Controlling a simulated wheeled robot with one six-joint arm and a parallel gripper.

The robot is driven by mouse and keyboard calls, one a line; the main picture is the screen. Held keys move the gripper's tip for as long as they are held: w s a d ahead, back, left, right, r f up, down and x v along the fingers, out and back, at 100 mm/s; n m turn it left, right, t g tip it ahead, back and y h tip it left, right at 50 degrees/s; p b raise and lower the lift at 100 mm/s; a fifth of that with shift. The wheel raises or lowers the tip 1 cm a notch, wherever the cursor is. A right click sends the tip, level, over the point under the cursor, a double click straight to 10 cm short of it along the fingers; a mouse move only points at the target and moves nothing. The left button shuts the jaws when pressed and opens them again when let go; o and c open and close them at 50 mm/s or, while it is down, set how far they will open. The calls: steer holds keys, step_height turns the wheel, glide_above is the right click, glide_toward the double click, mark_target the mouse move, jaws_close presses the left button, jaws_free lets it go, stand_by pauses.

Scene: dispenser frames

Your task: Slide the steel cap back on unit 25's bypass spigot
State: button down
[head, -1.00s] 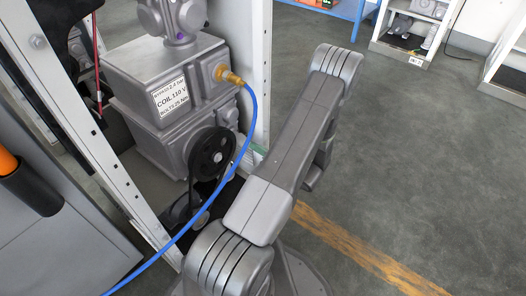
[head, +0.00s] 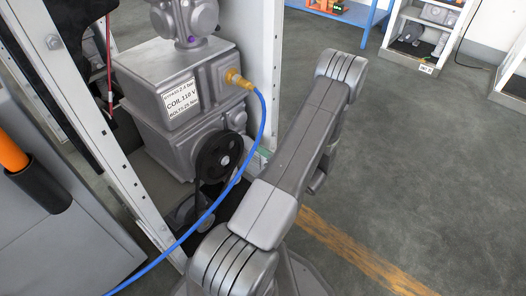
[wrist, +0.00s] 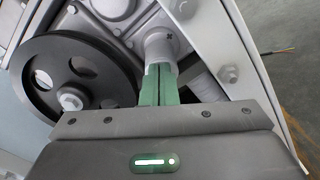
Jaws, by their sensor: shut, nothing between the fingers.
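In the wrist view my gripper (wrist: 158,85) has its two green fingers pressed together, with nothing held between them. The fingertips lie just in front of a pale grey round stub (wrist: 160,47) with a small dark x mark beside its top. I cannot tell whether this stub is the bare spigot or the steel cap on it, or whether the fingers touch it. In the head view my own arm reaches to the grey machine (head: 185,75) labelled "COIL 110 V". The gripper cannot be made out clearly there.
A black pulley wheel (wrist: 72,80) is close left of the fingers. A white frame post (wrist: 245,60) stands close on the right. A blue hose (head: 212,205) runs from a brass fitting (head: 238,80) across the machine's front. Open floor (head: 420,160) lies to the right.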

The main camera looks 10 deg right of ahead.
steer(key=shift+w+a, duration=0.4)
steer(key=shift+w, duration=0.1)
steer(key=p+v, duration=0.3)
steer(key=v, duration=1.3)
steer(key=shift+s+d, duration=0.2)
steer(key=shift+s, duration=0.05)
steer(key=shift+w+f, duration=0.1)
steer(key=b+x, duration=0.3)
steer(key=x, duration=1.2)
steer(key=shift+w+a, duration=0.25)
steer(key=shift+w, duration=0.05)
